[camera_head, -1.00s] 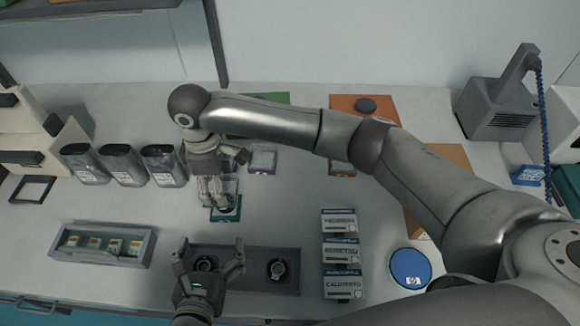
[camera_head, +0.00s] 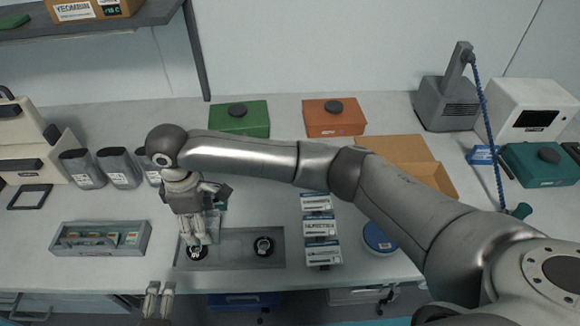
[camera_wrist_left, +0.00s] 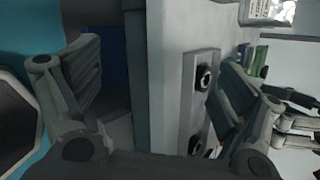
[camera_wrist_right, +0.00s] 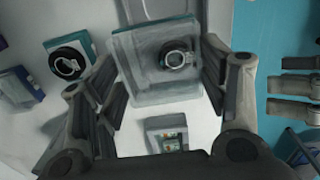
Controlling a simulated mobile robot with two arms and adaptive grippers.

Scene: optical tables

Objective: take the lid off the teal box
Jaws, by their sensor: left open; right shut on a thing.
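My right gripper (camera_head: 194,238) is above the left well of the grey tray (camera_head: 230,262). It is shut on a clear lid (camera_wrist_right: 128,72), box-shaped with a teal edge. A dark ring mount shows through the lid; I cannot tell for certain whether it is inside or beneath. The small teal box (camera_wrist_right: 86,46) sits behind it on the table, with a dark ring in it and no cover visible on it. In the head view it is mostly hidden by the right gripper. My left gripper (camera_head: 160,298) is open and empty in front of the table edge.
Another teal box (camera_head: 530,172) with a dark knob stands far right. Green (camera_head: 228,126) and orange (camera_head: 350,118) knobbed boxes stand at the back. White boxes (camera_head: 320,229) and a blue disc (camera_head: 378,237) lie right of the tray. A slide tray (camera_head: 137,237) lies left.

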